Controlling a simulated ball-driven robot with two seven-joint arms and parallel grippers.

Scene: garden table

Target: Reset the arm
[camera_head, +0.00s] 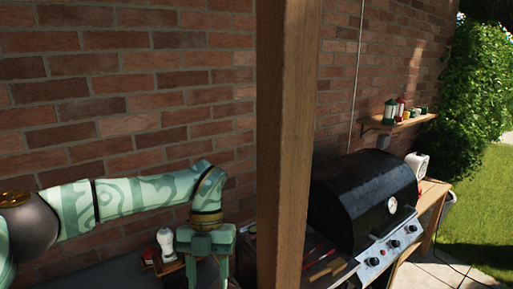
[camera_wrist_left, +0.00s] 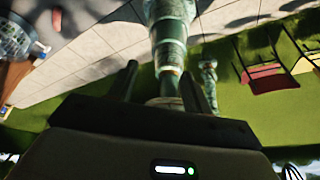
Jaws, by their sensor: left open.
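My left arm (camera_head: 135,198) comes in from the left in the head view, in front of the brick wall. Its left gripper (camera_head: 207,262) hangs at the end, pointing down, left of the wooden post. In the left wrist view the two dark fingers of the left gripper (camera_wrist_left: 160,72) stand apart with nothing held between them. Green patterned parts of my own body show beyond the fingers. My right gripper is in neither view.
A wooden post (camera_head: 285,130) stands close to the right of my left gripper. A white bottle (camera_head: 166,243) is just left of it. A black grill (camera_head: 362,200) stands right of the post. A wall shelf (camera_head: 398,122) holds several small containers.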

